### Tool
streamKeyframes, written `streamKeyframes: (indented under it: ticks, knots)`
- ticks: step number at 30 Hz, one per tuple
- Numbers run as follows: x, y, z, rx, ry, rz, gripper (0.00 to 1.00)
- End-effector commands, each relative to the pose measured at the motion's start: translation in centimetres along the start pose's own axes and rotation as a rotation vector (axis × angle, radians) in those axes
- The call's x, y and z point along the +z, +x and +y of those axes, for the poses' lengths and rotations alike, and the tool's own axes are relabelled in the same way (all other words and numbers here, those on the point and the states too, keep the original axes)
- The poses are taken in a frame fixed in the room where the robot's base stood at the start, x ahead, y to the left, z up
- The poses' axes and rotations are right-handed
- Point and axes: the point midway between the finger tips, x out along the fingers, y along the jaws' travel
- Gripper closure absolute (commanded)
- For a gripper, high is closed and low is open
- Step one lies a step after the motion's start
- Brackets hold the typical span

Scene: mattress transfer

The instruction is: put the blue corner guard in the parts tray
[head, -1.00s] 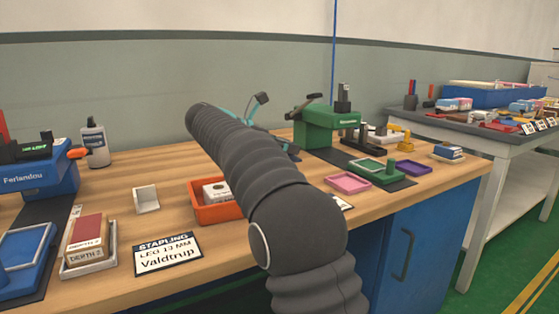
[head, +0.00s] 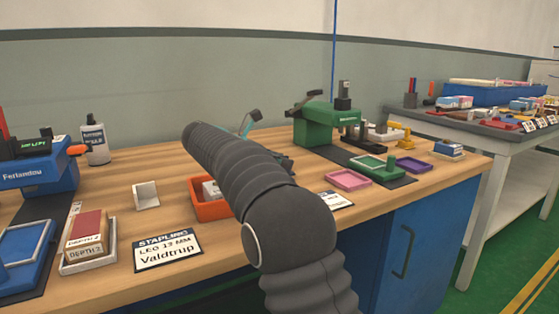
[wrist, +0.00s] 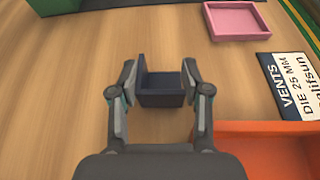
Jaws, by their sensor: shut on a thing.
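The blue corner guard (wrist: 161,92), a dark navy L-shaped piece, is between the fingers of my gripper (wrist: 160,78) in the wrist view. The gripper is shut on it, one finger on each side. Wood tabletop shows around it; I cannot tell how high it is held. In the head view my arm hides the guard and most of the gripper. An orange tray (wrist: 262,145) is at the lower right of the wrist view. It also shows in the head view (head: 207,210), partly behind my arm, with a white box inside. No tray is legibly marked as the parts tray.
A pink tray (head: 348,180) and a purple tray (head: 413,164) lie to the right, near a green machine (head: 328,128). A white corner piece (head: 146,195) stands left of the orange tray. A Valdtrup sign (head: 167,250) lies in front. A blue machine (head: 38,175) is at left.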

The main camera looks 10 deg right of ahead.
Motion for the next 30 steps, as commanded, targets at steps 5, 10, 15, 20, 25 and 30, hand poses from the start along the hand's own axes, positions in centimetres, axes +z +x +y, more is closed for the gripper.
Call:
streamKeyframes:
  ticks: [5, 10, 15, 20, 25, 30]
  knots:
    - [-0.1, 0.0, 0.0, 0.000, 0.000, 0.000, 0.28]
    - [-0.1, 0.0, 0.0, 0.000, 0.000, 0.000, 0.28]
    - [0.1, 0.0, 0.0, 0.000, 0.000, 0.000, 0.28]
    - [0.0, -1.6, 0.1, 0.003, 0.000, 0.000, 0.28]
    - [0.0, -5.0, 0.1, 0.003, 0.001, 0.000, 0.28]
    - [0.0, -8.7, 0.1, 0.004, 0.000, 0.000, 0.28]
